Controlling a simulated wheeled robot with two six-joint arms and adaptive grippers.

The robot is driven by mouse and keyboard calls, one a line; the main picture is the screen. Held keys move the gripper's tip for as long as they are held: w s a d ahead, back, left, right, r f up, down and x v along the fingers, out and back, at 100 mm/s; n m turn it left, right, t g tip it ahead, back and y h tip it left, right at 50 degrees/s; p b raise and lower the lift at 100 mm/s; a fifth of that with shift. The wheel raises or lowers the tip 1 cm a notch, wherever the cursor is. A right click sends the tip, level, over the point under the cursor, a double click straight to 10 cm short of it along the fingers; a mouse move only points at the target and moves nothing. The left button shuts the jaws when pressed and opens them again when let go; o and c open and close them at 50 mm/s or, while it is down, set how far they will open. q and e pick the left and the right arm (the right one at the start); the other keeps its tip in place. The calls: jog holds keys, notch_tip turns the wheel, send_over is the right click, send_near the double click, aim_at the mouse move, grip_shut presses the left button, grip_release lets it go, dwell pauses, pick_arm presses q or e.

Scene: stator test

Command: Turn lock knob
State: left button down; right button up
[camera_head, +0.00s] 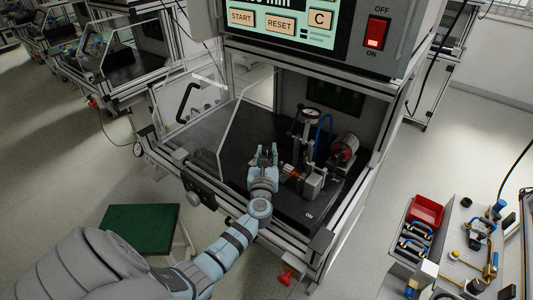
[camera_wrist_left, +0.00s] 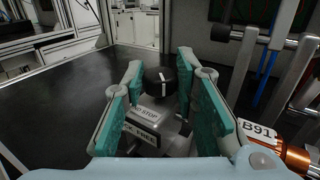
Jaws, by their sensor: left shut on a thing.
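The lock knob (camera_wrist_left: 158,82) is black and round with a white line on top. It stands on a grey housing with labels, one partly reading "FREE" (camera_wrist_left: 139,136). In the wrist view the teal finger pads of my left gripper (camera_wrist_left: 160,72) stand on both sides of the knob, shut on it. The white line points nearly straight away from the camera. In the head view my left gripper (camera_head: 266,152) is inside the test cabinet, over its black floor, and hides the knob. My right gripper is not in view.
A copper-coloured part marked B91 (camera_wrist_left: 286,150) lies close to the right of my gripper. A clear door (camera_head: 218,108) is at left. The cabinet's front frame lies beneath my arm.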

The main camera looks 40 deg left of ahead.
pick_arm(q)
jog(key=shift+a, duration=0.1)
jog(key=shift+m+t+h, duration=0.5)
jog(key=shift+m+h, duration=0.2)
jog(key=shift+h, duration=0.2)
jog(key=shift+s+a+f+m+t+h+b, duration=0.1)
jog(key=shift+m+t+h+b, duration=0.2)
jog(key=shift+h, duration=0.2)
jog(key=shift+a+m+t+h+b, duration=0.1)
jog(key=shift+m+t+h, duration=0.1)
jog(key=shift+m+h, duration=0.25)
jog(key=m+h+b, duration=0.2)
jog(key=h+b, duration=0.1)
jog(key=b, duration=0.1)
jog(key=m+h+b, duration=0.2)
jog(key=h+b, duration=0.1)
jog(key=b, duration=0.2)
jog(key=m+h+b, duration=0.2)
jog(key=h+b, duration=0.1)
jog(key=b, duration=0.1)
jog(key=shift+a+f+t+h+b, duration=0.25)
jog(key=shift+a+t+h+b, duration=0.05)
jog(key=shift+a+h+b, duration=0.05)
jog(key=shift+r+m+h+b, duration=0.15)
jog(key=shift+m+h+b, duration=0.15)
jog(key=shift+b, duration=0.25)
jog(key=shift+r, duration=0.1)
